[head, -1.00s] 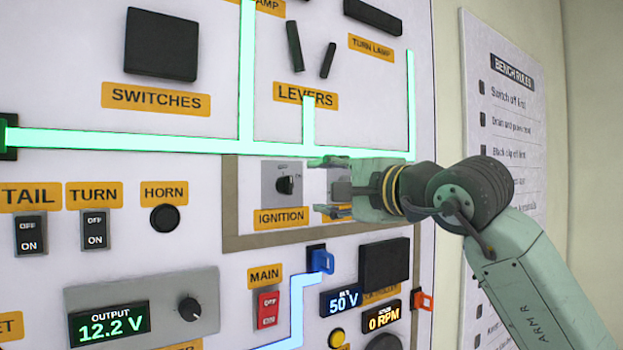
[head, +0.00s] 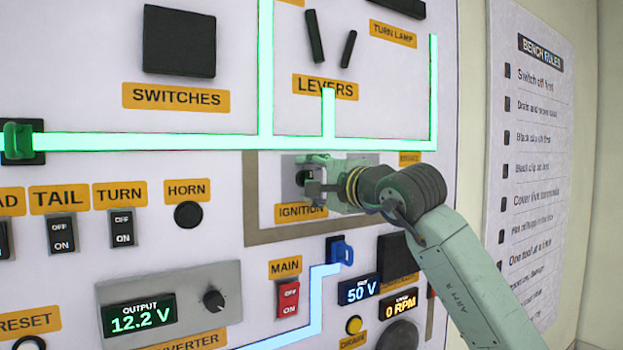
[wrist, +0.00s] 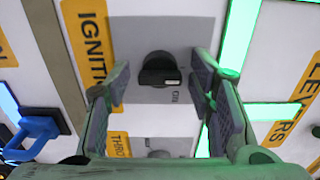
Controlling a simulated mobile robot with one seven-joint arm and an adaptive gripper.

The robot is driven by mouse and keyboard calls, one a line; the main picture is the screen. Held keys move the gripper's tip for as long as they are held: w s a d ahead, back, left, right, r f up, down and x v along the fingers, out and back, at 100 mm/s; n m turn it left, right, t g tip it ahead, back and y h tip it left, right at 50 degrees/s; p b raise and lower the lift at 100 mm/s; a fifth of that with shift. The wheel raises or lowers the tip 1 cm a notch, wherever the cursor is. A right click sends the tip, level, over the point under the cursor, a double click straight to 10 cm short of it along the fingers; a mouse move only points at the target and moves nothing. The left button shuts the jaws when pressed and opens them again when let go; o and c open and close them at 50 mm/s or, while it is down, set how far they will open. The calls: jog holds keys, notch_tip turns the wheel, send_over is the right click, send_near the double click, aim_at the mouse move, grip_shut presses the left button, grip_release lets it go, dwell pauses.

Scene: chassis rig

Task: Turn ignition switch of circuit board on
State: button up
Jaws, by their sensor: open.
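The ignition switch is a black rotary knob on a grey plate above the yellow IGNITION label (head: 296,211). In the head view my gripper (head: 306,178) is in front of it and hides much of the knob. In the wrist view the knob (wrist: 160,70) shows whole, with a light mark on its grip bar. It lies between and beyond the two fingertips of my open gripper (wrist: 162,78). I cannot tell how far the fingertips are from the plate. The circuit board (head: 90,100) is a white upright panel.
A second grey plate with a THROTTLE-like label (wrist: 121,145) lies beside the ignition plate. Below are the red MAIN switch (head: 288,300) and a blue clip (head: 341,252). Glowing green strips (head: 200,142) run above. The bench rules sign (head: 530,150) hangs at right.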

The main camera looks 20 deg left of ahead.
jog(key=shift+c, duration=0.4)
jog(key=c, duration=1)
jog(key=shift+f+m+b, duration=0.1)
jog(key=shift+m+b, duration=0.2)
jog(key=m+b, duration=0.7)
jog(key=m, duration=0.4)
jog(key=shift+m, duration=0.3)
